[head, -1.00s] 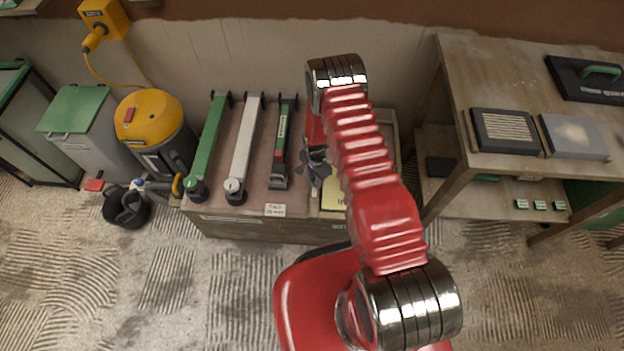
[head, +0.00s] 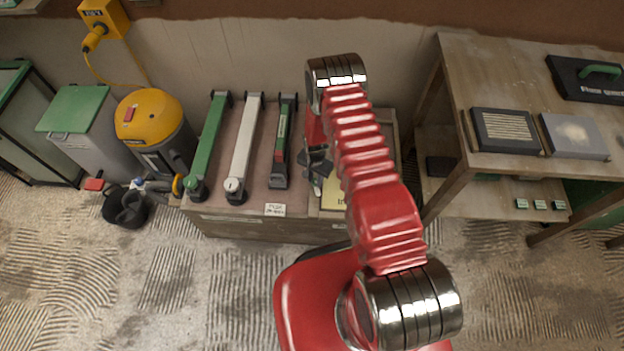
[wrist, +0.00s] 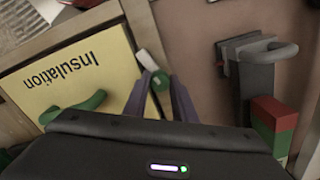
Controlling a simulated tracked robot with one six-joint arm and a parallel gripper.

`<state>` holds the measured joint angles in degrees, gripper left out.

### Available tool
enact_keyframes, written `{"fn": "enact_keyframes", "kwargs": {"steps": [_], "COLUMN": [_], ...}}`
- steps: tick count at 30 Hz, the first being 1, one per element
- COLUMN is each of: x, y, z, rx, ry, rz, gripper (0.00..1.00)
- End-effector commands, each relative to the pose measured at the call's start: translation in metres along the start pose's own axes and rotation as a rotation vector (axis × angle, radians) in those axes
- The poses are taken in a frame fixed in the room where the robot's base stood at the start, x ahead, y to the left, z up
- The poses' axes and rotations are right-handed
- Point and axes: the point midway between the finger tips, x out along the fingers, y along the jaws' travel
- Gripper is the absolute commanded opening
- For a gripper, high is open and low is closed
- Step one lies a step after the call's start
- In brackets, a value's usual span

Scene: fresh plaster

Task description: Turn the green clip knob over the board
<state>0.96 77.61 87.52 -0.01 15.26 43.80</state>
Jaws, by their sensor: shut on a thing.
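The yellow board marked "Insulation" (wrist: 60,85) lies flat in the wrist view; part of it shows under my arm in the head view (head: 333,197). A green clip knob (wrist: 160,81) with a pale bar (wrist: 149,60) is at the board's right edge. My gripper (wrist: 162,92) is shut on this knob, with a finger on either side of it. In the head view my gripper (head: 317,170) is small and dark above the crate's right part. A second green piece (wrist: 88,103) lies over the board's lower part, partly hidden by my gripper body.
Left of the board in the head view lie a dark tool with a red-green label (head: 281,150), a white-grey bar (head: 243,150) and a green bar (head: 209,150). A wooden workbench (head: 455,120) stands to the right. The dark tool's hook (wrist: 262,50) shows close by.

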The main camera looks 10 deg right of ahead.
Motion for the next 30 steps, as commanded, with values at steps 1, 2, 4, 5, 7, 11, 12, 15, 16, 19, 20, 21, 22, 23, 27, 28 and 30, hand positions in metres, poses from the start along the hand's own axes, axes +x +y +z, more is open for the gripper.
{"fn": "enact_keyframes", "kwargs": {"steps": [1,2,4,5,7,11,12,15,16,19,20,21,22,23,27,28,30], "x": [-0.0051,-0.0051,-0.0052,-0.0052,-0.0052,-0.0052,-0.0052,-0.0052,-0.0052,-0.0052,-0.0052,-0.0052,-0.0052,-0.0052,-0.0051,-0.0051,-0.0051], "y": [-0.0075,-0.0075,-0.0074,-0.0075,-0.0074,-0.0072,-0.0072,-0.007,-0.007,-0.0069,-0.0069,-0.0068,-0.0067,-0.0067,-0.0065,-0.0064,-0.0063], "z": [-0.0086,-0.0086,-0.0087,-0.0087,-0.0087,-0.0088,-0.0088,-0.0088,-0.0088,-0.0089,-0.0089,-0.009,-0.009,-0.009,-0.0092,-0.0092,-0.0093], "rx": [-0.04,-0.068,-0.134,-0.162,-0.229,-0.352,-0.39,-0.485,-0.513,-0.608,-0.637,-0.674,-0.703,-0.731,-0.863,-0.891,-0.955], "ry": [0.017,0.018,0.018,0.019,0.019,0.02,0.02,0.021,0.021,0.022,0.022,0.022,0.022,0.022,0.023,0.023,0.023], "rz": [-0.016,-0.016,-0.015,-0.015,-0.014,-0.013,-0.013,-0.012,-0.012,-0.011,-0.01,-0.01,-0.01,-0.009,-0.008,-0.008,-0.007], "gripper": [0.02,0.02,0.02,0.02,0.02,0.02,0.02,0.02,0.02,0.02,0.02,0.02,0.02,0.02,0.02,0.02,0.02]}}
